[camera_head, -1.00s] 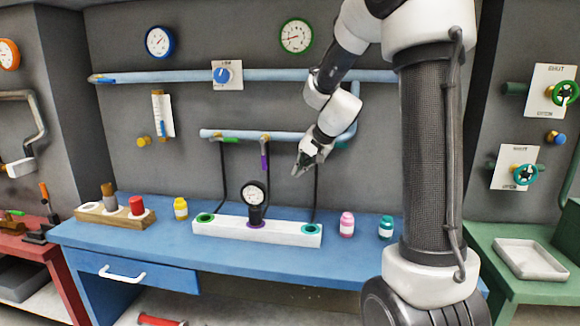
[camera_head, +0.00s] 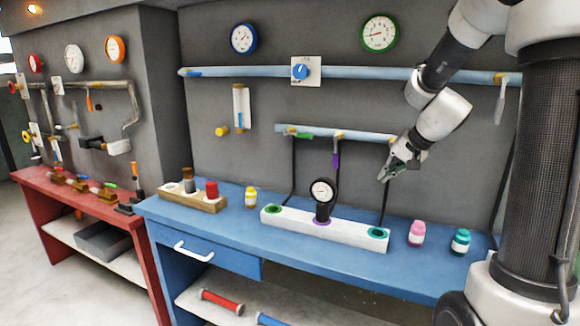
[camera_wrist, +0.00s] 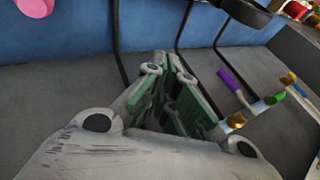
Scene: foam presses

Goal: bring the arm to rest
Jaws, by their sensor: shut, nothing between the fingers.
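My gripper (camera_head: 388,172) hangs at the end of my bent arm, in front of the grey wall and above the right end of the white block (camera_head: 345,236) on the blue bench. It is shut and empty. In the wrist view my gripper (camera_wrist: 188,75) shows its green-padded fingers drawn together to a point, with nothing between them. The lower blue pipe (camera_head: 362,134) with its coloured handles runs just behind it; I cannot tell the exact gap.
The blue bench (camera_head: 240,240) carries a gauge (camera_head: 322,190), a wooden rack (camera_head: 180,203), a yellow bottle (camera_head: 251,196), a pink bottle (camera_head: 416,233) and a teal bottle (camera_head: 461,241). Black hoses hang from the lower pipe. A red bench (camera_head: 85,197) stands at the left.

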